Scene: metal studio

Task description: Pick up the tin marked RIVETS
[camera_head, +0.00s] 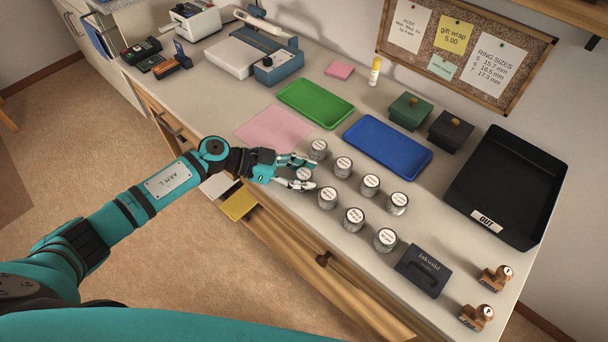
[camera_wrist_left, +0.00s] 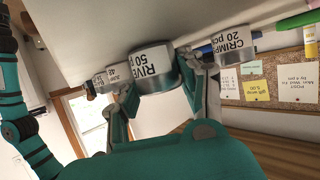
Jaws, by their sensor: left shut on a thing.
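The tin marked RIVETS (camera_wrist_left: 152,68) is a round metal tin with a white label, seen between my left fingers in the left wrist view. In the head view it is the tin (camera_head: 303,174) at the left end of the group, partly covered by the fingers. My left gripper (camera_head: 308,172) is shut on it, with one finger on each side; it also shows in the left wrist view (camera_wrist_left: 165,82). I cannot tell whether the tin is clear of the worktop. My right gripper is not in view.
Several similar tins stand close by, including one (camera_head: 318,149) just behind and one (camera_head: 327,198) to the right. A CRIMPS tin (camera_wrist_left: 235,42) is beside my finger in the wrist view. Green (camera_head: 316,103) and blue (camera_head: 388,146) trays lie behind; a black OUT tray (camera_head: 508,188) is at right.

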